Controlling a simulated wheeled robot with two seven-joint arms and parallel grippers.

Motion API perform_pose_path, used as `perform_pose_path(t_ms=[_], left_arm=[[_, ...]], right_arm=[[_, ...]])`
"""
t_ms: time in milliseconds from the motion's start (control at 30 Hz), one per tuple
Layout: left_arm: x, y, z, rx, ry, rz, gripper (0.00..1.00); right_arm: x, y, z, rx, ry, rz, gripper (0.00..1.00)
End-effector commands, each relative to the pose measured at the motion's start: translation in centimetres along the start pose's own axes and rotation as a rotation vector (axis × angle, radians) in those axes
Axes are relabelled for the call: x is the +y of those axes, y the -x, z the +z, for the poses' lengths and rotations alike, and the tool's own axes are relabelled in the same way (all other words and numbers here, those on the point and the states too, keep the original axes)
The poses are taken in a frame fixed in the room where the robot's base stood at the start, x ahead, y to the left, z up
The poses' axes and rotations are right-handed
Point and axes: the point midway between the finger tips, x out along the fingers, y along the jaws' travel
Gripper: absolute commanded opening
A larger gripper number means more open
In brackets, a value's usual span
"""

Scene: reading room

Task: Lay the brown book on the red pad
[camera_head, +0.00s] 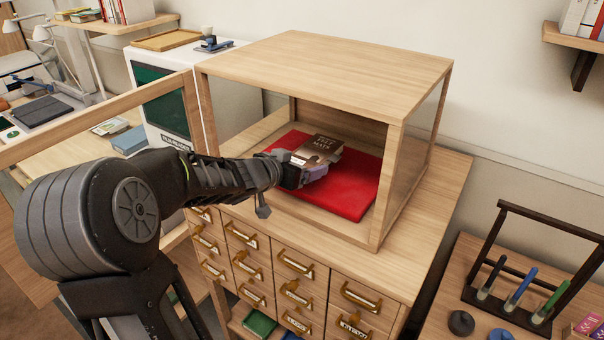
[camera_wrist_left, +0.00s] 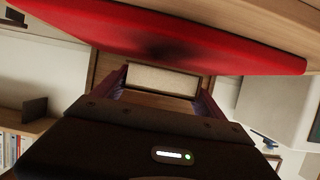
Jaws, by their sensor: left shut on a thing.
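The brown book (camera_head: 319,149) is inside the open wooden case, over the back middle of the red pad (camera_head: 349,189). My left gripper (camera_head: 304,167) reaches in through the open front from the left and is shut on the near end of the book. In the left wrist view, the book (camera_wrist_left: 162,80) shows between the two fingers of my gripper (camera_wrist_left: 164,88), and the red pad (camera_wrist_left: 220,45) runs across the top with a dark shadow on it. I cannot tell if the book touches the pad. My right gripper is not in view.
The wooden case (camera_head: 330,55) has a roof and side walls around the pad, and stands on a drawer cabinet (camera_head: 300,275). Its framed door (camera_head: 90,120) stands open at the left, near my left arm. A pen rack (camera_head: 530,270) is on the lower right table.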

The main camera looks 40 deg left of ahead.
Motion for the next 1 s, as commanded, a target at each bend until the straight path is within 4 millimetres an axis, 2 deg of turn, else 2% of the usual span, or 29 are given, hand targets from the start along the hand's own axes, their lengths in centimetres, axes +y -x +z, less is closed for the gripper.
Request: perform_pose_path(t_ms=[33,167,600,633,833,1000], left_arm=[[0.0,-0.4,1.1,-0.002,0.002,0.000,0.17],[0.0,-1.0,2.4,0.001,0.002,0.000,0.17],[0.0,-1.2,2.8,0.002,0.000,0.000,0.17],[0.0,-1.1,2.8,0.000,0.000,-0.001,0.84],[0.0,-1.1,2.8,-0.001,0.000,-0.001,1.00],[0.0,-1.1,2.8,-0.001,0.000,-0.001,1.00]], right_arm=[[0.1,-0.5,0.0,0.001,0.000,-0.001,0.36],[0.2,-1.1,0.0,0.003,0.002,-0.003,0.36],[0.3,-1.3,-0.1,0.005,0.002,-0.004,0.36],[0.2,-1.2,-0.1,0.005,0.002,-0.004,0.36],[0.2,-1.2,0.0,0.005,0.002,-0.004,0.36],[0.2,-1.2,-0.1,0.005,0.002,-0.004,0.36]])
